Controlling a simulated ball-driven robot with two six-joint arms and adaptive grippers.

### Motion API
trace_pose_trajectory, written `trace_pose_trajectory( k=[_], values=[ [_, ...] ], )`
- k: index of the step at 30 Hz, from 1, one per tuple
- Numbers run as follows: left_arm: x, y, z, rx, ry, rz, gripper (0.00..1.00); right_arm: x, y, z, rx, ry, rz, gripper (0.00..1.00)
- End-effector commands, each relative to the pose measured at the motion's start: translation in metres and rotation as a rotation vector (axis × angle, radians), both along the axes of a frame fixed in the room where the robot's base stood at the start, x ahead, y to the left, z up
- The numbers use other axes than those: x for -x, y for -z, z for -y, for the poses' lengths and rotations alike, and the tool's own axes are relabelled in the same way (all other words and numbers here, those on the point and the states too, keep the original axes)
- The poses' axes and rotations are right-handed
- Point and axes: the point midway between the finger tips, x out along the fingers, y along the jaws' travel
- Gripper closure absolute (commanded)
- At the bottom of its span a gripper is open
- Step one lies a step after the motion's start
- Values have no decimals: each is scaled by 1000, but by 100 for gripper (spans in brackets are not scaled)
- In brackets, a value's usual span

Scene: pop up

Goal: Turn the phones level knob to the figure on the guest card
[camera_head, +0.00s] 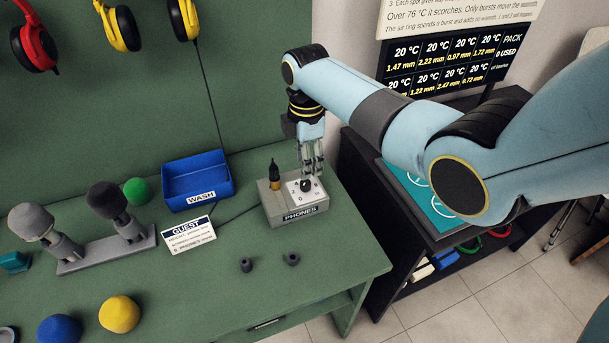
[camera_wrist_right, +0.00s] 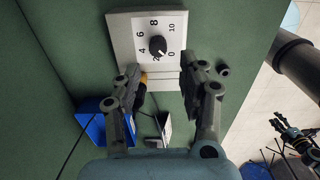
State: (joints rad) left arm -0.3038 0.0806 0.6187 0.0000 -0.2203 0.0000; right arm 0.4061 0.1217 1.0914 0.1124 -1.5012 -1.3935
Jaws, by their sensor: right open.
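The phones box (camera_head: 297,214) is a grey unit labelled PHONES on the green bench, with a white dial plate and a dark round level knob (camera_head: 307,185). In the right wrist view the knob (camera_wrist_right: 158,45) sits inside a ring of figures from 0 to 10; a pale mark on it seems to face the low end, but I cannot read it surely. My right gripper (camera_head: 312,170) is above the box; its fingers (camera_wrist_right: 160,66) are open and apart, with nothing between them. The guest card (camera_head: 187,236) lies left of the box; its small lines are too blurred to read surely.
A black and orange plug (camera_head: 274,174) stands upright on the box beside the dial. A blue WASH tray (camera_head: 197,182) is behind the card. Two small dark pieces (camera_head: 292,259) lie in front. Microphones on a grey stand (camera_head: 105,250) and coloured foam balls are at left.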

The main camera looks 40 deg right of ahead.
Motion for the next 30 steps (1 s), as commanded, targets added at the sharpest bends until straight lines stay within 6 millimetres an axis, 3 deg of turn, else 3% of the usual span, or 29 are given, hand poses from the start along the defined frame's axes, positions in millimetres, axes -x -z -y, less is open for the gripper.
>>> trace_pose_trajectory(
  k=[1, 5, 17, 24, 30],
  values=[
    [8, 15, 0, 0, -1, -12, 60, 0, 14, 0, 0, 0, 0, 59],
    [16, 36, 0, -1, -1, -25, 60, 0, 33, 0, 0, 1, 0, 59],
    [-13, 85, 0, 1, 0, 19, 60, 0, 75, 0, 1, 2, 0, 59],
    [-7, 78, 1, 1, 0, 10, 60, 0, 68, 0, 0, 2, 1, 89],
    [-1, 79, 1, 1, 0, 0, 60, 0, 68, 0, 0, 72, 1, 90]
  ],
)
